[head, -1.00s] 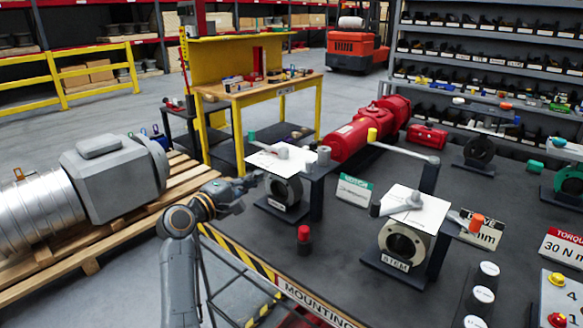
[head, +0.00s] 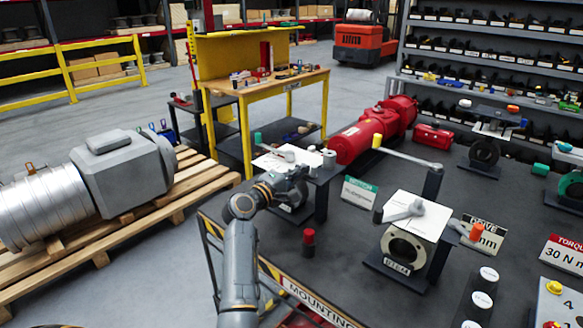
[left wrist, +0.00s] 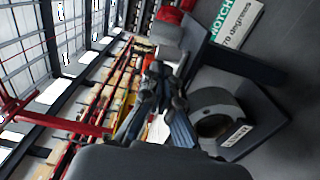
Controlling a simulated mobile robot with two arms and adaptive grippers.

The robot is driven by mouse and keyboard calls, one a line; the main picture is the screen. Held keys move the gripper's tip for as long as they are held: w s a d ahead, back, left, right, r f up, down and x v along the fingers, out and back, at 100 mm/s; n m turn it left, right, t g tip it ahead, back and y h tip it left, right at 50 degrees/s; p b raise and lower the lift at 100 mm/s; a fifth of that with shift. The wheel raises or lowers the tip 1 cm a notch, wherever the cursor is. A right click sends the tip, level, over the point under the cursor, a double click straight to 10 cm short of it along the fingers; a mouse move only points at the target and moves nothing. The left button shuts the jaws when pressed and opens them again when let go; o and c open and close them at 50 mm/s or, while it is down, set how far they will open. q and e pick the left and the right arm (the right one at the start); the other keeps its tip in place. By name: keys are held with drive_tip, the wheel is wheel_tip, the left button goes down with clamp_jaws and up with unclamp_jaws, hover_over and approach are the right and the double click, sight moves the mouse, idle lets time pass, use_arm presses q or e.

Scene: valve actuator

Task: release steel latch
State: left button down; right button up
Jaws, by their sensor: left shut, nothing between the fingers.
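I cannot pick out for certain which part is the steel latch. My left gripper (head: 296,184) is shut and empty, in front of the nearer-left valve fixture, close below its white top plate (head: 270,160). That fixture carries a grey lever with a green knob (head: 258,138); the arm hides much of its ring body. In the left wrist view my left gripper (left wrist: 158,82) shows beside the fixture's round body (left wrist: 215,115). I cannot tell whether it touches anything. A second fixture (head: 405,248), with a white plate and grey lever, stands to the right. My right gripper is not in view.
A red-topped black peg (head: 308,243) stands at the front of the dark table. A long bar with a yellow end (head: 410,158) sits behind, near a red cylinder (head: 355,140). A NOTCH sign (head: 358,192) stands between the fixtures. A pallet (head: 150,205) with a grey actuator is left.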

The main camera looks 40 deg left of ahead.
use_arm(q)
drive_tip(key=shift+w+f, duration=0.1)
drive_tip(key=shift+d+p, duration=0.35)
drive_tip(key=shift+d, duration=0.55)
